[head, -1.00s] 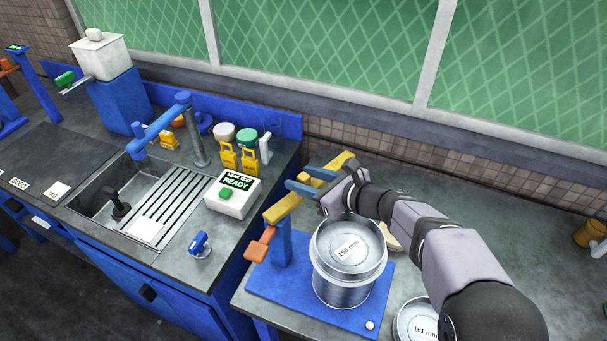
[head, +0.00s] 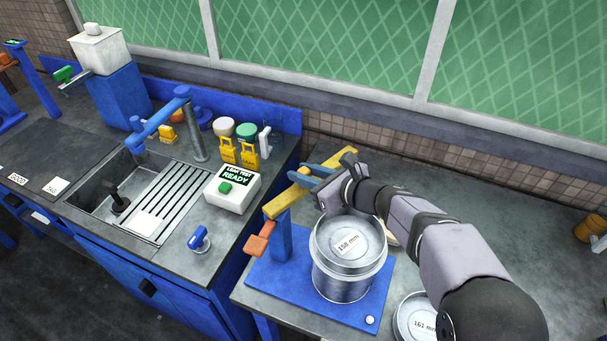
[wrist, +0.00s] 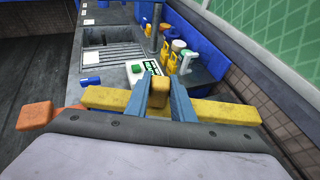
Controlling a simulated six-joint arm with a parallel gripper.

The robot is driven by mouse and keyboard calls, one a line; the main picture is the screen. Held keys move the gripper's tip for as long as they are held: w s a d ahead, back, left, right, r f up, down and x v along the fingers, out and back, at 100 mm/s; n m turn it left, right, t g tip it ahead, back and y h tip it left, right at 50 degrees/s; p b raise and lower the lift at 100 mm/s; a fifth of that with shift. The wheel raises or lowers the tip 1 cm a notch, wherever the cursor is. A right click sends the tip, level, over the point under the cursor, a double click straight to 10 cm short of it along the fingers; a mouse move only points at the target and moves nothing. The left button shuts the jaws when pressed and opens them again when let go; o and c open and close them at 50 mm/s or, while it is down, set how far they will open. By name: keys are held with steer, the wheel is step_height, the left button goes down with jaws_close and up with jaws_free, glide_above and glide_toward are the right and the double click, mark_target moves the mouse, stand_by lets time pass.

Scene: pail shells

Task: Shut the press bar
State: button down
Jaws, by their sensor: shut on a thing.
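The press bar (head: 283,203) is a long yellow bar with an orange end (head: 260,239). It is at the top of a blue post (head: 281,243) on a blue base plate (head: 262,279), and it runs behind and left of a silver pail (head: 343,279) rather than across its lid. The lid is labelled 158 mm. My gripper (head: 307,178) has its blue fingers at the bar. In the wrist view, the fingers (wrist: 159,95) are on both sides of a yellow block standing up from the bar (wrist: 105,98). The jaws are shut on it.
A white leak test box reading READY (head: 232,187) stands left of the bar, by the sink (head: 104,188). Another lid labelled 161 mm (head: 416,322) lies right of the base plate. A yellow cylinder (head: 590,228) is at the far right. The right counter is mostly clear.

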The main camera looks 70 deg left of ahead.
steer(key=shift+w+d+f+m+t+y+b, duration=0.15)
steer(key=shift+d+m+t+b, duration=0.25)
steer(key=shift+b, duration=1)
steer(key=shift+d+f+m+t+y+b, duration=0.2)
steer(key=shift+m+t+b, duration=0.25)
steer(key=shift+b, duration=0.95)
steer(key=s+d+m+t+h+b, duration=0.2)
steer(key=d+m+t+b, duration=0.6)
steer(key=b, duration=0.9)
steer(key=shift+s+d+r+m+t+h, duration=0.35)
steer(key=shift+m+t+h, duration=0.5)
steer(key=shift+m+t, duration=1.2)
steer(key=c, duration=1.5)
jaws_free()
steer(key=shift+w+a+n+t, duration=0.1)
steer(key=shift+w+n+t, duration=0.1)
steer(key=shift+n+t, duration=0.1)
steer(key=shift+s+b, duration=0.1)
steer(key=shift+b, duration=0.2)
steer(key=shift+b+v, duration=0.7)
steer(key=shift+v, duration=2.9)
steer(key=shift+r, duration=0.1)
